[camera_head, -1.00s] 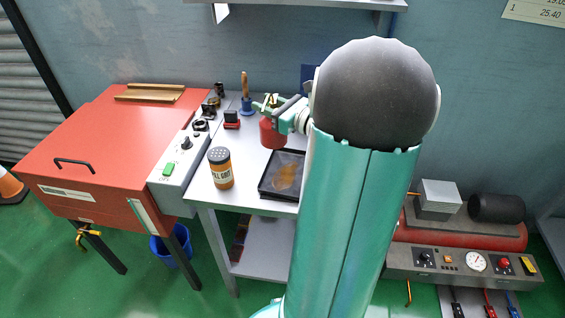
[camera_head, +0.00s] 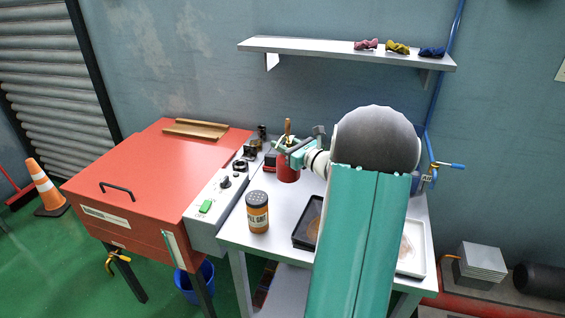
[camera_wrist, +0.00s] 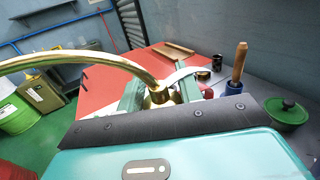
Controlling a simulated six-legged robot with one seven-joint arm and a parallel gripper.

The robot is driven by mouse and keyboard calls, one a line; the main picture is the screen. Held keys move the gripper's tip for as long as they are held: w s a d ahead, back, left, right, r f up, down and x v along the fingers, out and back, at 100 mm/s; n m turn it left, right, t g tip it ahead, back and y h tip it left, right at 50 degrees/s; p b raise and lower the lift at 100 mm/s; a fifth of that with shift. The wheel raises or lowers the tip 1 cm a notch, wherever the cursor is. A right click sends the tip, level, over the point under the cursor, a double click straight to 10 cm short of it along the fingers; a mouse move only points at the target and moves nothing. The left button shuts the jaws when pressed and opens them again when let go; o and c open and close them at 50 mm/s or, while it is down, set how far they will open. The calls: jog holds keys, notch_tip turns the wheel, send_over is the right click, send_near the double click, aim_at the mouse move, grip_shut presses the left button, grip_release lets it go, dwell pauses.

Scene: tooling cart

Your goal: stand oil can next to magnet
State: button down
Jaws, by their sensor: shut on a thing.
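The oil can has a red body (camera_head: 288,173) and a long curved brass spout (camera_wrist: 95,57). My gripper (camera_head: 290,149) is shut on its top from above; in the wrist view the jaws (camera_wrist: 158,96) close around the brass neck. The can looks upright over the back left of the bench; I cannot tell whether its base touches the bench. A small red block with a dark top (camera_head: 270,162), probably the magnet, stands just left of the can and is partly hidden. A bit of red (camera_wrist: 208,92) shows beyond the jaws in the wrist view.
A wooden-handled tool in a blue base (camera_wrist: 235,86) and a green lidded pot (camera_wrist: 287,112) are close by. An orange shaker (camera_head: 257,213), black tray (camera_head: 297,238) and white tray (camera_head: 421,266) stand nearer. The red cabinet (camera_head: 150,185) borders the bench at left.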

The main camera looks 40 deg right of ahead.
jog(key=w+d+f, duration=0.2)
jog(key=w+f, duration=0.2)
jog(key=f, duration=0.5)
jog(key=shift+w+d, duration=0.25)
jog(key=shift+f, duration=0.1)
jog(key=c, duration=0.9)
grip_release()
jog(key=shift+c, duration=0.2)
jog(key=s, duration=1.2)
